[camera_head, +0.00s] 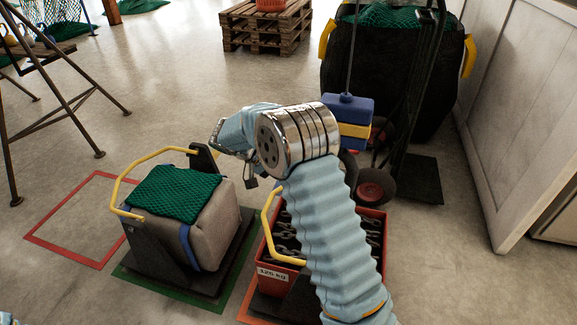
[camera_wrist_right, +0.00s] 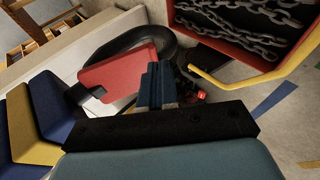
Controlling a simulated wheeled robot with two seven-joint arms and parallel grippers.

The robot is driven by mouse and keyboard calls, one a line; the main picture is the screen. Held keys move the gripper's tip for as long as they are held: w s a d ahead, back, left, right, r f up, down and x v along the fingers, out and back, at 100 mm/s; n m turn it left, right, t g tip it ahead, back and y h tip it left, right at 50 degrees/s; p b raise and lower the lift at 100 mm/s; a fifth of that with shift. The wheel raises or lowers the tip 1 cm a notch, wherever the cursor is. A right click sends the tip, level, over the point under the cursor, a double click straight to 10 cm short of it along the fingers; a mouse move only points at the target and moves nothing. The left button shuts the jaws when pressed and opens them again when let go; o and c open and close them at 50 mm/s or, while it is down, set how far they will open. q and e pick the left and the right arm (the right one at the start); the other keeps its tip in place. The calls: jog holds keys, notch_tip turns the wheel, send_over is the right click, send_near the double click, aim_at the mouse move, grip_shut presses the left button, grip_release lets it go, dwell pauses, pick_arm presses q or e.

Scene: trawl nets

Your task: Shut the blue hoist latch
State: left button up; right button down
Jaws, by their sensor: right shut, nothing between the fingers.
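The blue and yellow hoist block (camera_head: 347,108) hangs on a thin cable right of centre in the head view. In the wrist view the block (camera_wrist_right: 50,100) fills the left side, with a thick black hook (camera_wrist_right: 165,38) beyond it. A flat red plate (camera_wrist_right: 118,76) lies by the hook and looks like the latch; whether it touches the hook's tip I cannot tell. My right gripper (camera_wrist_right: 157,84) is shut and empty, its fingers over the plate's right end; contact is unclear.
A red crate of chains (camera_head: 282,262) with a yellow handle stands under my right arm. Left of it is a grey bale (camera_head: 205,235) with green net. A hand truck (camera_head: 410,150) and large black bag (camera_head: 385,75) stand behind the block.

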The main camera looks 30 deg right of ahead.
jog(key=shift+s+d+f+g+h+b, duration=0.25)
jog(key=shift+s+f+g+h, duration=0.1)
jog(key=shift+f, duration=0.2)
jog(key=shift+s+d+f+g+h+b, duration=0.25)
jog(key=shift+f+h, duration=0.15)
jog(key=shift+f, duration=0.2)
jog(key=shift+s+d+f+g+h+b, duration=0.15)
jog(key=shift+s+d+f+g+h, duration=0.15)
jog(key=shift+f, duration=0.25)
